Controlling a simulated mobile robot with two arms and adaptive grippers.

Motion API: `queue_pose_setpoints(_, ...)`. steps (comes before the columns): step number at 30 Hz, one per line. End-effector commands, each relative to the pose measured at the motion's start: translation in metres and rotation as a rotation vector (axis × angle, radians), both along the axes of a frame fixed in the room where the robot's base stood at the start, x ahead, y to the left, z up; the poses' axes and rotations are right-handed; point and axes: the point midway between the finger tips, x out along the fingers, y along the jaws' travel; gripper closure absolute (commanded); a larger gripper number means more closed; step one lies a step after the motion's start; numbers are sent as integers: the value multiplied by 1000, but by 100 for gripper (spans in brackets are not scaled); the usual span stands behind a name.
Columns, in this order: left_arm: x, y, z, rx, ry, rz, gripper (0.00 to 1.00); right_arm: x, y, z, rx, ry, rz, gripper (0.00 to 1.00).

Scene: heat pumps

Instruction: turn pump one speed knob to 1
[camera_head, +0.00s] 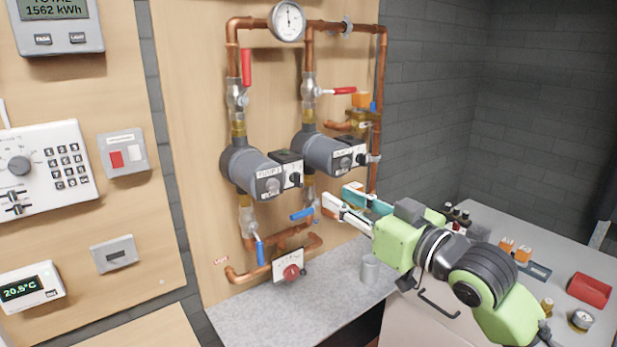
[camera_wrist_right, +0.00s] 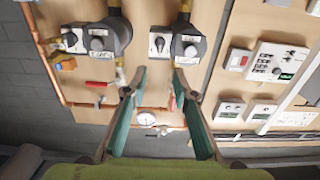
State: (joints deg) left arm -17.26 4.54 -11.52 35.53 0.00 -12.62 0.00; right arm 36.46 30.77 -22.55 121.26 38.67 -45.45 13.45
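Two grey pumps with copper pipes hang on the wooden board. The left pump (camera_head: 240,165), whose label seems to read PUMP 1, has a black box with a small speed knob (camera_head: 295,178). This pump (camera_wrist_right: 190,48) and its knob (camera_wrist_right: 160,43) also show in the right wrist view, beyond the fingertips. The other pump (camera_head: 320,150) is to its right in the head view. My right gripper (camera_head: 338,197) is open and empty, its teal-lined fingers below and right of the pumps; it also shows in the wrist view (camera_wrist_right: 158,76). My left gripper is out of view.
Blue-handled valves (camera_head: 260,253) and a red knob (camera_head: 291,272) sit below the pumps. Red valve levers (camera_head: 246,68) are above them. A grey cup (camera_head: 370,268) stands on the counter (camera_head: 300,325). A control panel (camera_head: 45,165) is at left.

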Motion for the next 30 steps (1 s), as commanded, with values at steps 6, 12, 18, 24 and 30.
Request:
queue_pose_setpoints(6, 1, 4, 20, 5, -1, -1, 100, 39, 28, 5, 3, 2, 0, 74)
queue_pose_setpoints(12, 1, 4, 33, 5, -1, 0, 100, 71, 52, 4, 2, 2, 0, 74)
queue_pose_setpoints(18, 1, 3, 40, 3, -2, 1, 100, 90, 65, 2, 0, 0, -2, 74)
queue_pose_setpoints(24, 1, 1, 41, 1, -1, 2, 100, 96, 70, 0, -1, -1, -1, 74)
queue_pose_setpoints(30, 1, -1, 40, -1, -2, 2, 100, 96, 70, 0, -1, -1, -1, 74)
